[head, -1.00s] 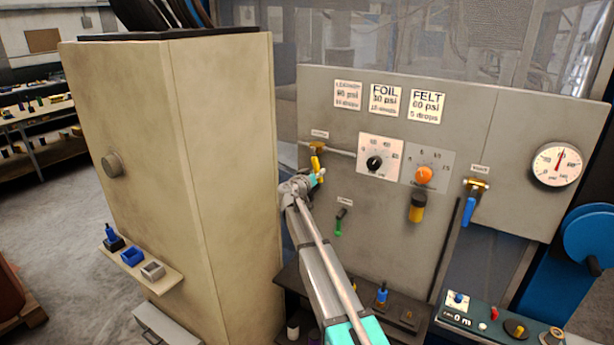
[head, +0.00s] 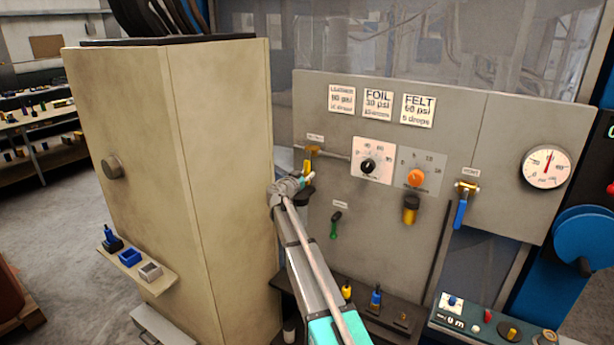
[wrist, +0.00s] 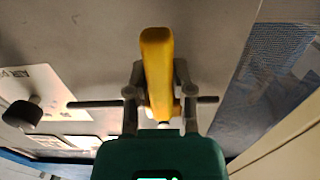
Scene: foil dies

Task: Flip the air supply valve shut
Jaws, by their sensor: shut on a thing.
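The valve with the yellow lever (head: 307,166) is at the left of the grey panel, at the end of a short pipe. Its lever hangs down from the brass-coloured body (head: 313,151), tilted a little to the left. The small label above it is too blurred to read. My gripper (head: 307,179) is at the lever's lower part, partly hidden by my wrist. In the wrist view the yellow lever (wrist: 157,65) stands between the two fingers of my gripper (wrist: 157,95), which are shut on it.
The tall beige cabinet (head: 225,150) stands close on the left of my arm. Right of the valve are a black-knob dial (head: 368,166), an orange knob (head: 415,178), a blue-handled valve (head: 461,212) and a gauge (head: 546,167). A green-handled valve (head: 335,228) is below.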

